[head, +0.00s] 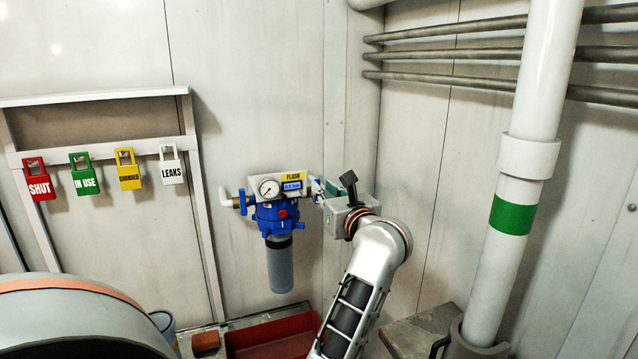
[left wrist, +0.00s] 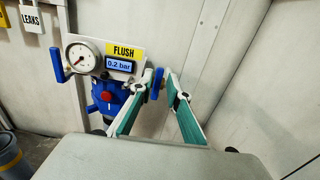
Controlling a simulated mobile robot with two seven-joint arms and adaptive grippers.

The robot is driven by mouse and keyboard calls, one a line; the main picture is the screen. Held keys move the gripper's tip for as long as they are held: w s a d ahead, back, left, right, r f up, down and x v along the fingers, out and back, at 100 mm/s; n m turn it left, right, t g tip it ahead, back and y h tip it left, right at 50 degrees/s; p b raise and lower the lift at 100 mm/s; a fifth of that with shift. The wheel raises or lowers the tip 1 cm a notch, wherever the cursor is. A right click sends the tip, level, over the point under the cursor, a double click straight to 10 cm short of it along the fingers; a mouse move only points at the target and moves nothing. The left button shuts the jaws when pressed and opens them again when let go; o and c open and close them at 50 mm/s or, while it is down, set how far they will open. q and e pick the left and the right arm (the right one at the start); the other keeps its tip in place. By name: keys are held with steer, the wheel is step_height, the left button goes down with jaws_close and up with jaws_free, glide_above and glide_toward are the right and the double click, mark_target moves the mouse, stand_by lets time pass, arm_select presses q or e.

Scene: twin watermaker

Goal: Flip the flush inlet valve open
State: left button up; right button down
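The flush unit is a blue filter housing (head: 277,215) with a grey bowl on the wall. A gauge and a FLUSH panel (head: 292,175) sit on top; its display reads 0.2 bar in the left wrist view. One blue valve handle (head: 243,202) stands upright on the left pipe, also in the left wrist view (left wrist: 57,65). A second blue handle (left wrist: 157,83) is at the right side. No label tells which is the inlet. My left gripper (left wrist: 160,78) is open, its green-padded fingers on either side of the right handle; contact is unclear. My right gripper is not in view.
Several coloured tags, including a red SHUT tag (head: 38,180), hang on a rack at the left. A red tray (head: 272,338) lies below the unit. A white pipe with a green band (head: 512,215) stands at the right. Wall between rack and unit is clear.

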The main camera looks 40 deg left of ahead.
arm_select(q)
steer(key=shift+x, duration=1.8)
jaws_close()
